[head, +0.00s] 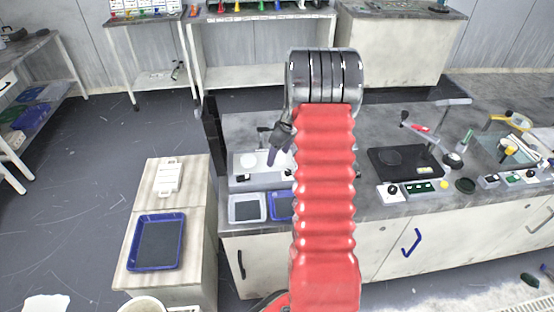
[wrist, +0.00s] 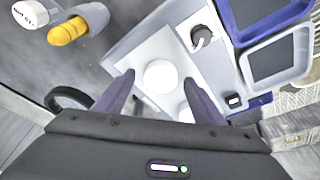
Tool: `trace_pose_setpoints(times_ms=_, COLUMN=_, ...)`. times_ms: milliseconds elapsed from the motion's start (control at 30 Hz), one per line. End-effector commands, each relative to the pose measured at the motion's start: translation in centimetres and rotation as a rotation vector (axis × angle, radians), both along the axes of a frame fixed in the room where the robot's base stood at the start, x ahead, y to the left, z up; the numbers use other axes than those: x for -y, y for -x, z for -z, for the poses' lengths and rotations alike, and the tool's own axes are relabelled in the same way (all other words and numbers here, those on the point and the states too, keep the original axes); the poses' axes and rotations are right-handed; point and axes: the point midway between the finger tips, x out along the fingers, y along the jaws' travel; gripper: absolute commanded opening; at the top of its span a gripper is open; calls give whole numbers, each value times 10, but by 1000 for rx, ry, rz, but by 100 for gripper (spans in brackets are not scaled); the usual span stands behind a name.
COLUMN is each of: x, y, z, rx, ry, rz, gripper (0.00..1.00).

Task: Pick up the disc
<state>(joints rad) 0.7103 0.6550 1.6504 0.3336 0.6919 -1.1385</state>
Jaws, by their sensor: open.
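A round white disc (wrist: 161,76) lies on a pale rectangular plate in the wrist view. A second white round shape (wrist: 186,113) shows nearer my gripper, partly hidden by it. In the head view a white disc (head: 249,161) sits on the white unit on the bench, left of my red arm. My gripper (wrist: 158,79) is open and empty, its two purple-grey fingers on either side of the first disc in the picture. I cannot tell its height above the disc. In the head view my gripper (head: 275,143) is partly hidden by my arm.
A grey-white tray (head: 247,207) and a blue tray (head: 281,206) lie in front of the unit. A black knob (wrist: 202,37) stands beside the discs. A yellow-ended object (wrist: 68,31) and a labelled white one (wrist: 30,14) lie left. A black platen unit (head: 420,172) stands right.

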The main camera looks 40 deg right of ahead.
Motion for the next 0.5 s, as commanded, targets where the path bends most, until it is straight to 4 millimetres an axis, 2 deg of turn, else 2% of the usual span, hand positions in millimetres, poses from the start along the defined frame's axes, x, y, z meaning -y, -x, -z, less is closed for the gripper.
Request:
trace_pose_setpoints(times_ms=167, x=0, y=0, z=0, rx=0, ry=0, rz=0, gripper=63)
trace_pose_setpoints(times_ms=500, x=0, y=0, z=0, rx=0, ry=0, rz=0, gripper=40)
